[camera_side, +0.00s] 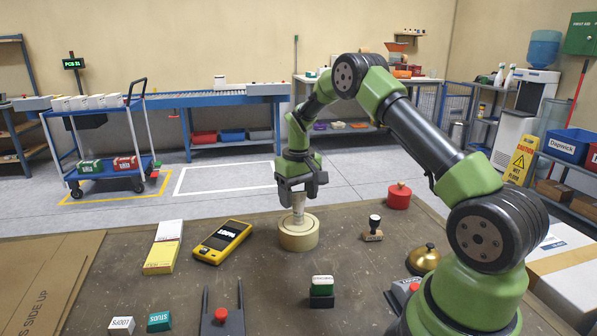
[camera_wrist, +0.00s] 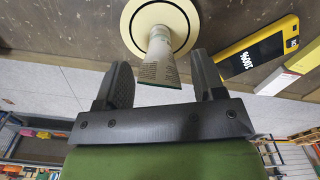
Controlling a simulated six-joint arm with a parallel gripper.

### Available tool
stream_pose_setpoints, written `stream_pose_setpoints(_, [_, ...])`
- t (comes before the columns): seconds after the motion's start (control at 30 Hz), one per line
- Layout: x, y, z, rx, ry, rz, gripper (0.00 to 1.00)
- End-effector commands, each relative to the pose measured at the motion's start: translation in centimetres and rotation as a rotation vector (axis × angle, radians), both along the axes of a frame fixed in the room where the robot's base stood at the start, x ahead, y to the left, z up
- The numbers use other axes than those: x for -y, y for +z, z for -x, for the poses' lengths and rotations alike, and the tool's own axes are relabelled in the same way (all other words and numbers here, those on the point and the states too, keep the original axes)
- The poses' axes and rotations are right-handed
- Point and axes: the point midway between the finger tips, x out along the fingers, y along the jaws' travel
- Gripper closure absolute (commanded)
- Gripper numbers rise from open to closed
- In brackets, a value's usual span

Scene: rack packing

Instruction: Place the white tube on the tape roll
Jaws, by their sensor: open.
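The white tube (camera_side: 298,208) stands roughly upright on the tan tape roll (camera_side: 298,238) in the side view. In the wrist view the tube (camera_wrist: 160,62) shows its printed side, with one end over the middle of the tape roll (camera_wrist: 133,12). My gripper (camera_side: 300,188) is just above the roll, pointing down, around the tube's upper part. In the wrist view the fingers (camera_wrist: 163,80) are open, one on each side of the tube, with gaps visible.
A yellow handheld device (camera_side: 222,241) and a yellow-and-white box (camera_side: 164,247) lie left of the roll. A stamp (camera_side: 373,229), a red round object (camera_side: 398,196) and a brass bell (camera_side: 423,260) are to the right.

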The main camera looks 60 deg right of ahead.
Motion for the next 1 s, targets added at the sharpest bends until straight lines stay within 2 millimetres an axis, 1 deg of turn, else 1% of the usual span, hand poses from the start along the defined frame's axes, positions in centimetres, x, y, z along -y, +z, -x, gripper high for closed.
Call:
stream_pose_setpoints(0.03, [0.0,1.3,-0.1,0.006,0.0,0.004,0.37])
stream_pose_setpoints(0.1, [0.1,2.9,-0.1,0.007,0.0,0.004,0.37])
stream_pose_setpoints(0.3, [0.0,7.0,0.0,0.006,0.0,0.002,0.37])
stream_pose_setpoints(0.4, [0.1,8.4,0.0,0.003,0.001,0.002,0.37])
stream_pose_setpoints(0.57, [-0.3,9.9,0.0,0.009,0.002,0.002,0.37])
stream_pose_setpoints(0.67, [-1.7,11.9,0.3,0.043,0.01,0.006,0.37])
stream_pose_setpoints(0.77, [-4.4,14.8,1.2,0.103,0.019,0.011,0.37])
stream_pose_setpoints(0.8, [-5.6,16.1,1.9,0.133,0.024,0.011,0.37])
stream_pose_setpoints(0.9, [-8.9,19.0,4.0,0.213,0.032,0.007,0.37])
stream_pose_setpoints(0.97, [-10.7,20.4,5.5,0.26,0.034,-0.001,0.37])
stream_pose_setpoints(1.0, [-11.9,21.1,6.6,0.292,0.037,-0.007,0.37])
